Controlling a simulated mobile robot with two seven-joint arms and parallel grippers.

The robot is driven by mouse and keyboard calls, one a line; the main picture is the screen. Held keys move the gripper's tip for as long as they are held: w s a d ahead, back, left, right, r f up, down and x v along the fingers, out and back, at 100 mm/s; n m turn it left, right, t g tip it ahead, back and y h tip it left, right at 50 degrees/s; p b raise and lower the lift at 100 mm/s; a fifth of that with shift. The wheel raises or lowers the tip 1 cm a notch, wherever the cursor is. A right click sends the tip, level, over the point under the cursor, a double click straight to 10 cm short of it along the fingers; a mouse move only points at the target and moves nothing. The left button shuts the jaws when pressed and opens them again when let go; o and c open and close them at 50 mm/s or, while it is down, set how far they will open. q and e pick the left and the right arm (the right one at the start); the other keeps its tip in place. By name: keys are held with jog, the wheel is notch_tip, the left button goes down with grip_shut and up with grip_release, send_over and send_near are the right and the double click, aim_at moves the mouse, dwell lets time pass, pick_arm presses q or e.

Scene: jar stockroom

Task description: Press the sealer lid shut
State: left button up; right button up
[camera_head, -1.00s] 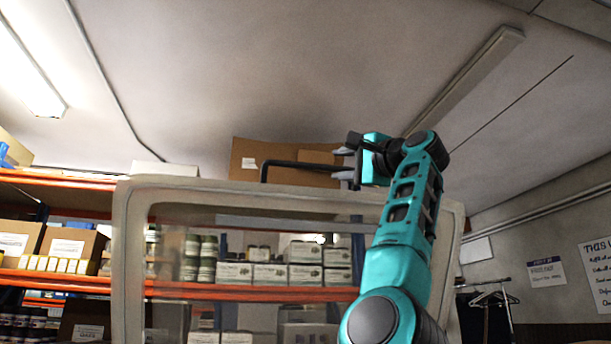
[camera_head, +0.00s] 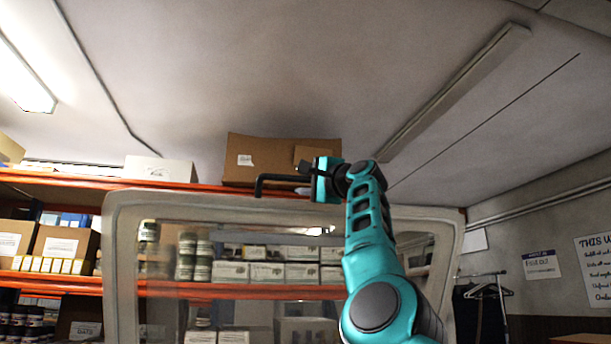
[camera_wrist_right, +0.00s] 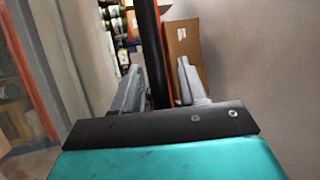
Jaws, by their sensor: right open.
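The sealer lid (camera_head: 122,270) is a large pale frame with a clear window, standing raised in front of the shelves in the head view. A black bar handle (camera_head: 272,178) runs along its top edge. My right gripper (camera_head: 304,180) is at the right part of this handle. In the wrist view the black handle (camera_wrist_right: 154,55) passes between the two open fingers (camera_wrist_right: 158,80), with visible gaps at the sides. My right forearm covers part of the lid's right side. The sealer's base is out of view, and so is my left gripper.
Behind the lid, orange shelves (camera_head: 60,278) hold cartons and jars. A cardboard box (camera_head: 245,172) sits on the top shelf behind the handle. A clothes rack (camera_head: 484,288) and wall signs (camera_head: 541,264) are at the right.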

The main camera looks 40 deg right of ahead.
jog(key=shift+c, duration=0.4)
grip_shut()
